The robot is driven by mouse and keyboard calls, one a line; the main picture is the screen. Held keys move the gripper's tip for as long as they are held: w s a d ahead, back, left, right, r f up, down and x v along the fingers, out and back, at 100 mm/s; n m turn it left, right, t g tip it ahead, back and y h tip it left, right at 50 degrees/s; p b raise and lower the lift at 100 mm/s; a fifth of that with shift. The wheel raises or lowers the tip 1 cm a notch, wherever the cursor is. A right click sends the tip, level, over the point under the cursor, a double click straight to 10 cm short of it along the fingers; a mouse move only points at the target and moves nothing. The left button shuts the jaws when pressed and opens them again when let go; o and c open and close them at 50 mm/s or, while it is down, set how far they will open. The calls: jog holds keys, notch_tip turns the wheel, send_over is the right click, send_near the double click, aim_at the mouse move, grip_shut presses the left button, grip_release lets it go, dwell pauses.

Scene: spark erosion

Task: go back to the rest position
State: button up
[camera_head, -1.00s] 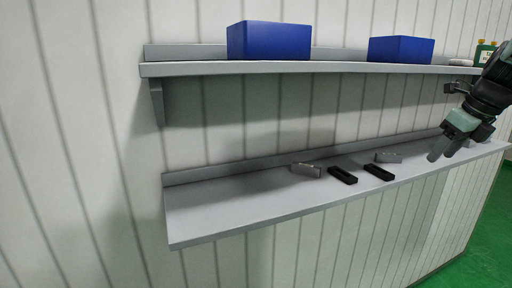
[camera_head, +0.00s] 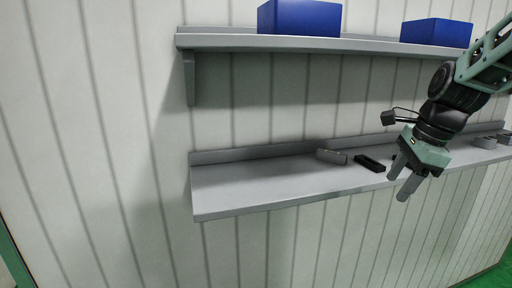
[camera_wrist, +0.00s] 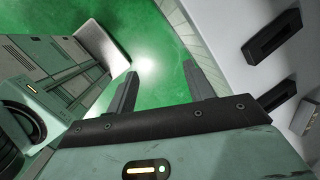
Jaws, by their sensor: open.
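My gripper (camera_head: 402,176) is at the right in the head view, in front of the lower shelf, with its fingers pointing down and apart. In the wrist view its two fingers (camera_wrist: 162,88) are spread with nothing between them, over green floor (camera_wrist: 150,30). The gripper hides part of the lower shelf behind it.
The lower shelf (camera_head: 240,188) holds a grey block (camera_head: 331,157) and a black holder (camera_head: 370,163). Grey parts (camera_head: 485,142) lie farther right. Two black holders (camera_wrist: 272,37) show in the wrist view. The upper shelf (camera_head: 250,42) bears blue bins (camera_head: 300,18). The lower left wall area is clear.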

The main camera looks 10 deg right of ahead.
jog(key=s+a+f+n+g+b, duration=0.1)
jog(key=a+f+n, duration=0.25)
jog(key=a, duration=0.25)
jog(key=s+a+f+n+b, duration=0.2)
jog(key=a+f+n, duration=0.1)
jog(key=a+n, duration=0.2)
jog(key=s+a+f+n+g+b, duration=0.1)
jog(key=s+a+f+n+b, duration=0.1)
jog(key=s+a+f+n, duration=0.4)
jog(key=s+a+f+n+h+b, duration=0.1)
jog(key=s+a+f+n+b, duration=0.2)
jog(key=n, duration=1.2)
jog(key=s+a+f, duration=0.3)
jog(key=s+a, duration=0.3)
jog(key=s, duration=0.1)
jog(key=shift+g+b, duration=0.35)
jog(key=shift+g, duration=0.05)
jog(key=shift+s+f+n, duration=0.1)
jog(key=shift+n, duration=0.15)
